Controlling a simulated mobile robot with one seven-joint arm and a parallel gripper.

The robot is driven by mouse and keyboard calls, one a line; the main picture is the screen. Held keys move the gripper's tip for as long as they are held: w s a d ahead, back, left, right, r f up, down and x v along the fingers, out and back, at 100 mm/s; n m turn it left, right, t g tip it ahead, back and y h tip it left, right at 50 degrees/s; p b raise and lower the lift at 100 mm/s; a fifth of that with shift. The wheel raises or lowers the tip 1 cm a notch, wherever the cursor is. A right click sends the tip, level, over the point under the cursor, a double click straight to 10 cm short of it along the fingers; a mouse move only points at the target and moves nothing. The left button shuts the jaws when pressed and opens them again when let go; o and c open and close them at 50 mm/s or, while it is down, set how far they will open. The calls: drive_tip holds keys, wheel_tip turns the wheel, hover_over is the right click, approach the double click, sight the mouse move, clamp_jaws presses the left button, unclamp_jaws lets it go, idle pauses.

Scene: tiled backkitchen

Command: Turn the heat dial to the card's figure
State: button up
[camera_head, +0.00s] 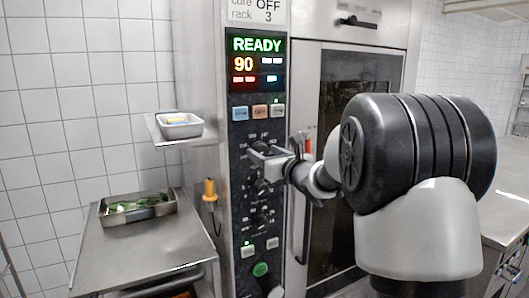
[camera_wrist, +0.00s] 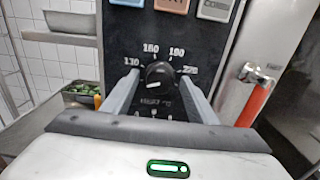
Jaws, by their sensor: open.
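The heat dial (camera_wrist: 159,75) is a round black knob on the oven's dark control panel (camera_head: 240,190), with 130, 160, 190 and 220 printed around it. A white mark shows on its lower part; its exact reading is hard to tell. My gripper (camera_wrist: 159,80) is open, with one finger on each side of the dial; I cannot tell whether they touch it. In the head view my gripper (camera_head: 262,157) is at the upper dial and partly covers it. The card (camera_head: 257,11) above the display reads core OFF and rack 3; its upper part is cut off.
The display (camera_head: 257,58) shows READY and 90. Blue, orange and grey buttons (camera_head: 260,111) sit above the dial, and more dials (camera_head: 261,222) below. The oven door handle (camera_head: 303,210) is close on the right. A shelf with a small tray (camera_head: 181,131) is on the left.

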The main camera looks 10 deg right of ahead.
drive_tip(key=c, duration=1.1)
drive_tip(key=shift+o, duration=0.2)
drive_tip(key=shift+r, duration=0.1)
drive_tip(key=shift+b, duration=0.35)
